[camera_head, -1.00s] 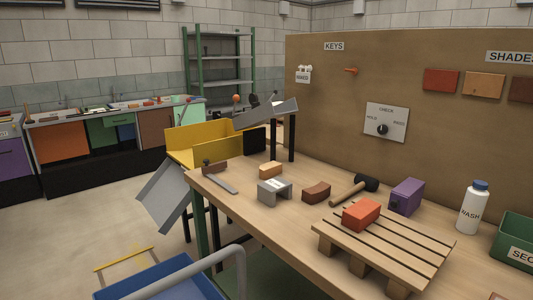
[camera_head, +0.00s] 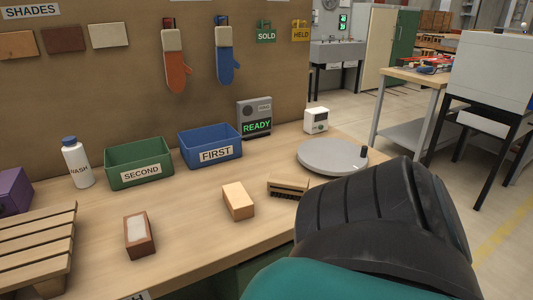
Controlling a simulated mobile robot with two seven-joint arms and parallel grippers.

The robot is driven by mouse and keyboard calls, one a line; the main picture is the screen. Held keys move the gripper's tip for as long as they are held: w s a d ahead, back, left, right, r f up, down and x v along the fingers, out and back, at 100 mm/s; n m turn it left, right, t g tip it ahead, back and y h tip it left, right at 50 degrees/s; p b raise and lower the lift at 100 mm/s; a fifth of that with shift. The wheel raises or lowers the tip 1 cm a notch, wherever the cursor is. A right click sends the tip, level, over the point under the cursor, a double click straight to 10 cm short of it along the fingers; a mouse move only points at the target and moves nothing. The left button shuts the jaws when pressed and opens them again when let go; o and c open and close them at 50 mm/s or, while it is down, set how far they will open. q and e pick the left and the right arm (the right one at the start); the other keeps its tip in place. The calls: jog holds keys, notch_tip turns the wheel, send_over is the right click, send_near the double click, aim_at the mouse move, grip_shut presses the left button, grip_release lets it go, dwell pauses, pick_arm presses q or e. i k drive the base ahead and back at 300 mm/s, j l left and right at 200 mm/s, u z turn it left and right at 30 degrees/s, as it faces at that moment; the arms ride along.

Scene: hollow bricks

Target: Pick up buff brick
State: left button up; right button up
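A pale tan brick (camera_head: 238,201), the nearest to buff in view, lies on the bench (camera_head: 195,235) in front of the blue FIRST bin (camera_head: 209,146). A reddish-brown brick (camera_head: 137,236) with a whitish patch on top lies to its left, nearer the front edge. No gripper shows in the head view. A dark grey and teal arm link, which looks like mine, fills the lower right and hides part of the bench.
A brush (camera_head: 288,187) and a round grey turntable (camera_head: 332,157) are right of the tan brick. The green SECOND bin (camera_head: 140,163), white WASH bottle (camera_head: 77,163) and wooden pallet (camera_head: 38,243) are left. A grey box (camera_head: 255,118) reads READY. Bench between the bricks is clear.

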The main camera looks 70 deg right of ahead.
aim_at(241, 207)
jog(key=z, duration=1.95)
